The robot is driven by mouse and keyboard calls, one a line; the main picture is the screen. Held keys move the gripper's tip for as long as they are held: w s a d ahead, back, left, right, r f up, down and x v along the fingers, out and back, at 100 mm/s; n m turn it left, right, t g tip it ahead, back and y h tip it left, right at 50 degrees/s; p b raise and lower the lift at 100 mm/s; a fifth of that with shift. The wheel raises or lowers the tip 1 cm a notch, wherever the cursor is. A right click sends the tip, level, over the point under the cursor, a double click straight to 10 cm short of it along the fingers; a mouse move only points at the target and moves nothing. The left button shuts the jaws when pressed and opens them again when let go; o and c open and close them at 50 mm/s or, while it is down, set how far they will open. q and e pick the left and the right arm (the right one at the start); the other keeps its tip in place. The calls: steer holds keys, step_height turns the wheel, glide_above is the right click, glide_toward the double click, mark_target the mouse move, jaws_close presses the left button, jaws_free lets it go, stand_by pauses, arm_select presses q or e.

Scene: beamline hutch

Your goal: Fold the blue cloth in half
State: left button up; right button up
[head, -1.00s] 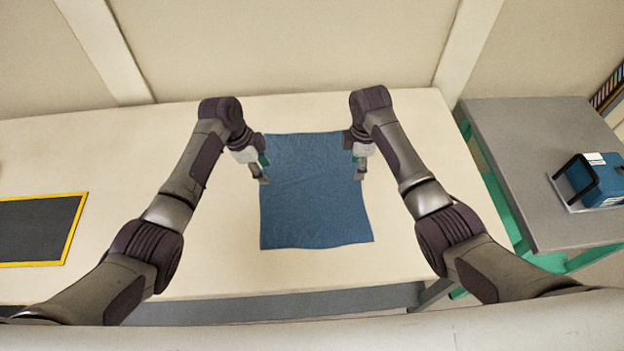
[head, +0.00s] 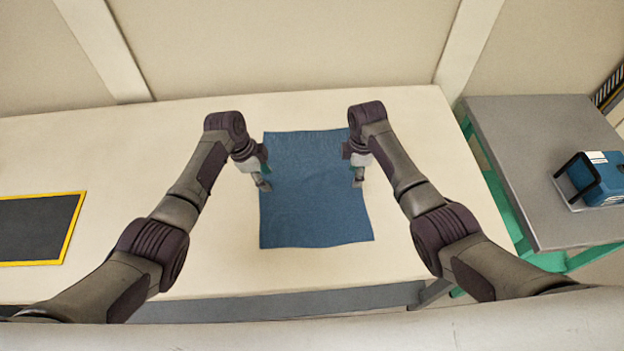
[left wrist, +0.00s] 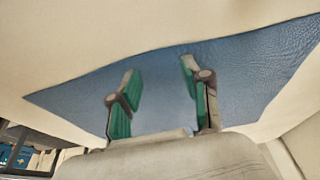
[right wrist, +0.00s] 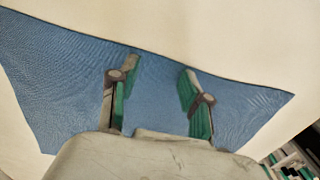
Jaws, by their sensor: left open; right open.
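The blue cloth (head: 312,205) lies flat and unfolded on the cream table, a rough square. My left gripper (head: 265,186) is over the cloth's left edge, around the middle of that side. My right gripper (head: 357,182) is over the right edge at about the same height. In the left wrist view, my left gripper's fingers (left wrist: 158,72) are apart with cloth (left wrist: 240,75) behind them and nothing between them. In the right wrist view, my right gripper's fingers (right wrist: 158,72) are also apart above the cloth (right wrist: 60,80). The gap between fingertips and cloth is hard to judge.
The cream table (head: 160,270) is clear around the cloth. A dark mat with a yellow border (head: 35,228) lies at the left. A grey side table (head: 530,150) at the right holds a blue case (head: 598,180) with a black handle.

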arm_select(q)
jaws_close()
arm_select(e)
steer(key=shift+s+f, duration=0.1)
steer(key=shift+f, duration=0.05)
jaws_close()
arm_select(q)
steer(key=shift+s+f, duration=0.1)
steer(key=shift+a, duration=0.1)
arm_select(e)
steer(key=shift+s, duration=0.1)
